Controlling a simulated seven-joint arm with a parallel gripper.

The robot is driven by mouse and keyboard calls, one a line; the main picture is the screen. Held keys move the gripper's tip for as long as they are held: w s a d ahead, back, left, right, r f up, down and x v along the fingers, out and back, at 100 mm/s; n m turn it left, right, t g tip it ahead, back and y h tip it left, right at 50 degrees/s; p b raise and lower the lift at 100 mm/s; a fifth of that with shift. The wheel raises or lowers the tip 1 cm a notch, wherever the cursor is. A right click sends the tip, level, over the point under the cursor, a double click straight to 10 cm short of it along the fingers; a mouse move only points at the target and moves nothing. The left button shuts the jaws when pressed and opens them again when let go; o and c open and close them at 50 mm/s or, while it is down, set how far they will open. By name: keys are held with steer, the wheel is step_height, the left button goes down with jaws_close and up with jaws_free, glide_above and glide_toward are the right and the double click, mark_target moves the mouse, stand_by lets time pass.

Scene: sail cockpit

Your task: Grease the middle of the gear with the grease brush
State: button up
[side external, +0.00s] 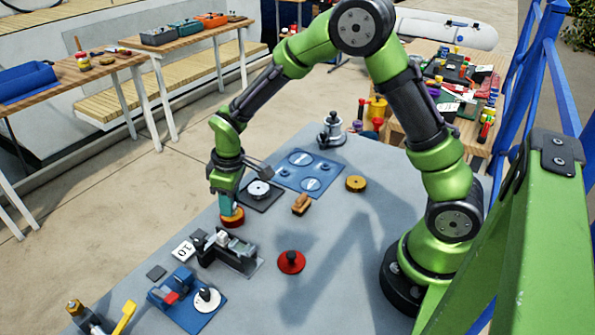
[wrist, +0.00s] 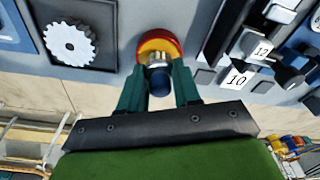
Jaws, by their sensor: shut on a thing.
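The gear (side external: 259,188) is a pale toothed disc lying on a dark square plate. It shows in the wrist view (wrist: 70,43) at upper left, with a small hub in its middle. My gripper (side external: 228,206) points down beside the gear plate, on the near side in the side view. Its teal fingers in the wrist view (wrist: 158,75) are shut on the grease brush (wrist: 158,80), which has a dark blue handle end and a silver collar. The brush's lower end is hidden, over or in a round red pot (side external: 232,219) with yellow inside, also in the wrist view (wrist: 172,42).
A blue plate with round outlines (side external: 310,172) lies behind the gear. A grey-black fixture (side external: 232,252) stands close in front of the pot. A wooden block (side external: 300,204), a yellow disc (side external: 356,184) and a red knobbed disc (side external: 291,262) lie to the right, with bare table between.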

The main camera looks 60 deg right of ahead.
steer(key=shift+f, duration=0.6)
stand_by(1.1)
steer(key=shift+r, duration=0.1)
steer(key=shift+r, duration=3.5)
